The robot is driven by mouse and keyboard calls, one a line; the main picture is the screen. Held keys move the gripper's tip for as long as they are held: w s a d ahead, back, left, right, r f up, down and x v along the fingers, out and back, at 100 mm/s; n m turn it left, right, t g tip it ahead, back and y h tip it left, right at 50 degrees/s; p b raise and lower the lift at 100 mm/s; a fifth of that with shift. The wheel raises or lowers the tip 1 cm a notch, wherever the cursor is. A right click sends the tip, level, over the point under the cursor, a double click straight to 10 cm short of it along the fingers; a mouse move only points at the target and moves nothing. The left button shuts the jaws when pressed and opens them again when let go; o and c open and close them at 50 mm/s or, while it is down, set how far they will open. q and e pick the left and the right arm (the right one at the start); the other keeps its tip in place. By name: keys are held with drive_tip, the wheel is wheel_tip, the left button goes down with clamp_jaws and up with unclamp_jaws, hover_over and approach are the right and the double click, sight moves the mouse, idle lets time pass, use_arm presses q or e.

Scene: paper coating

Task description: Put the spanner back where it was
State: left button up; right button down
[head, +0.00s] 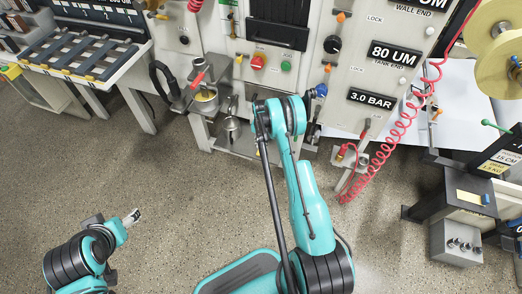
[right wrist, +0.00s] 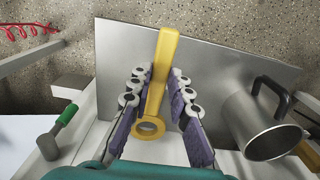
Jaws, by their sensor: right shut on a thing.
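The yellow spanner (right wrist: 157,88) is between the fingers of my right gripper (right wrist: 160,76) in the right wrist view. The gripper is shut on it. Its ring end points down the picture and its plain end points up, over a grey metal plate (right wrist: 222,60). In the head view my right arm reaches to the machine front, and its gripper and the spanner are hidden there. My left gripper (head: 132,217) is low at the left of the head view, over bare floor, far from the machine. Its jaws are too small to read.
A metal mug (right wrist: 262,122) with a black handle stands right of the spanner. A green-handled tool (right wrist: 58,130) is at the left. In the head view a red coiled hose (head: 401,127) hangs right of my arm. A tool bench (head: 80,55) is upper left. The floor between is clear.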

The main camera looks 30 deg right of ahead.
sight(261, 145)
drive_tip(key=shift+w+f, duration=0.2)
wheel_tip(261, 145, down, 4)
drive_tip(key=shift+f+b, duration=0.1)
drive_tip(key=shift+b, duration=0.95)
drive_tip(key=shift+a+r, duration=0.1)
drive_tip(key=shift+r, duration=0.1)
drive_tip(key=c, duration=1.4)
unclamp_jaws()
